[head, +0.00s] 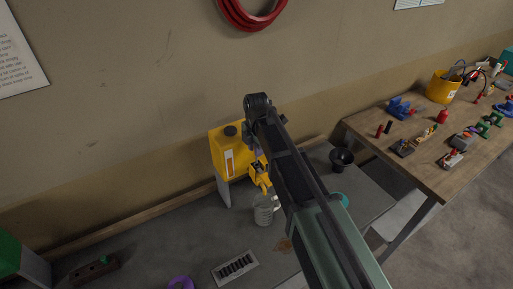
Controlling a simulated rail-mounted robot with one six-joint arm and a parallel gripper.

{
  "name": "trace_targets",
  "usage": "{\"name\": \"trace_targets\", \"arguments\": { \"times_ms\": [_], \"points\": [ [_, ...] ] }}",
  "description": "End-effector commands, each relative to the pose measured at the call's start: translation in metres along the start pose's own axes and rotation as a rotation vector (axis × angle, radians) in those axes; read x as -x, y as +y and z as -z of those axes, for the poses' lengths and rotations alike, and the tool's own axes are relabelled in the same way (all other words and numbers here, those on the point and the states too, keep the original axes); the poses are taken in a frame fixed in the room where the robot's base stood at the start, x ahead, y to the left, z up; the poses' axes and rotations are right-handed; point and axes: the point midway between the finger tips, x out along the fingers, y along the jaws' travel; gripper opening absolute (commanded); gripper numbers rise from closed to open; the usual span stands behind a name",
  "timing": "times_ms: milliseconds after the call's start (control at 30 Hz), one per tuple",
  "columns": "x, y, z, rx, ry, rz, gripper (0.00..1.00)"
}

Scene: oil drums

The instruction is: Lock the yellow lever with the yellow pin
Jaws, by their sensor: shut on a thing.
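A yellow drum (230,153) with a black cap stands on a support at the back of the grey bench. Small yellow parts (262,182) sit at its lower right front, with a dark piece among them. They are too small to tell the yellow lever from the yellow pin. My arm crosses the middle of the view and covers the area just right of these parts. My gripper cannot be made out; the arm seems to hide it, along with whatever it holds.
A clear jug (264,210) stands below the yellow parts. A black funnel-like cup (341,158) is farther right. A white slotted tray (235,267), a purple ring (181,283) and a brown block (94,269) lie in front. A wooden table (425,178) with several small tools stands right.

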Motion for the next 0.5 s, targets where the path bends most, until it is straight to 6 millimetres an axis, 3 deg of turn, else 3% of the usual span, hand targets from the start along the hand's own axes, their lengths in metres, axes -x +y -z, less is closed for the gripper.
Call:
{"name": "trace_targets", "arguments": {
  "times_ms": [500],
  "points": [
    [-0.016, 0.000, 0.000, 0.000, 0.000, 0.000, 0.02]
  ]
}}
